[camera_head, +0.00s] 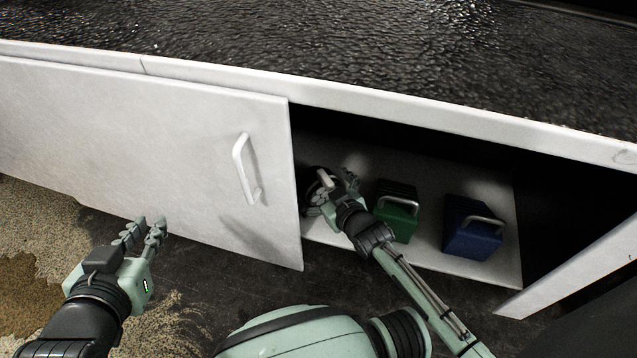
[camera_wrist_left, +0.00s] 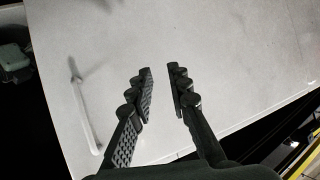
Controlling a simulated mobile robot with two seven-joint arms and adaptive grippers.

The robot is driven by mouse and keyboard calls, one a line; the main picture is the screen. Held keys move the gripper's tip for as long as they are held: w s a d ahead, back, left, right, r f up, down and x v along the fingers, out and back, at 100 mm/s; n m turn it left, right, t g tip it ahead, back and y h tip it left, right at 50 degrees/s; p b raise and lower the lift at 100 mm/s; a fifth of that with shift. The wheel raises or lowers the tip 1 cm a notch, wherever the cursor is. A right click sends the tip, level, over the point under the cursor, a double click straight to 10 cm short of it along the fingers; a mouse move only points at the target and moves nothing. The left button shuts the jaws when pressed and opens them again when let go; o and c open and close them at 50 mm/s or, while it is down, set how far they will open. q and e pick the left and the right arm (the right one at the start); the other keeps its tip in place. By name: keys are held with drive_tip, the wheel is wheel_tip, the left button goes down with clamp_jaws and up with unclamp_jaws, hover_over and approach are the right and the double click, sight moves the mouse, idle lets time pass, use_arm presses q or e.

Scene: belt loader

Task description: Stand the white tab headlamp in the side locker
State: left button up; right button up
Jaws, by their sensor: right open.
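The side locker (camera_head: 432,206) is a dark opening with a pale floor, in the right half of the head view. A dark, rounded item with a pale tab, which looks like the white tab headlamp (camera_head: 311,187), is at the locker's left end beside the door edge. My right gripper (camera_head: 337,178) reaches into the locker; it is open, with its fingers at the headlamp and partly hiding it. I cannot tell whether they touch. My left gripper (camera_head: 140,228) is open and empty in front of the white door; its parted fingers show in the left wrist view (camera_wrist_left: 160,82).
A green box (camera_head: 402,192) and a blue box (camera_head: 470,240), each with a handle, stand on the locker floor right of my right gripper. The white door (camera_head: 90,140) with its handle (camera_head: 243,170) covers the left side. Another white panel (camera_head: 575,275) stands at the right.

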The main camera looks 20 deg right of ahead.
drive_tip(key=p+v, duration=0.1)
drive_tip(key=v, duration=0.6)
drive_tip(key=shift+s+r+p, duration=0.2)
drive_tip(key=shift+s+p, duration=0.05)
drive_tip(key=shift+p, duration=0.05)
use_arm(q)
drive_tip(key=s+a+f+g+y, duration=0.2)
drive_tip(key=s+a+f+g, duration=0.1)
drive_tip(key=s+a+f, duration=0.2)
drive_tip(key=shift+a+n+g, duration=0.25)
drive_tip(key=shift+n+g, duration=0.05)
drive_tip(key=shift+g, duration=0.1)
idle(0.3)
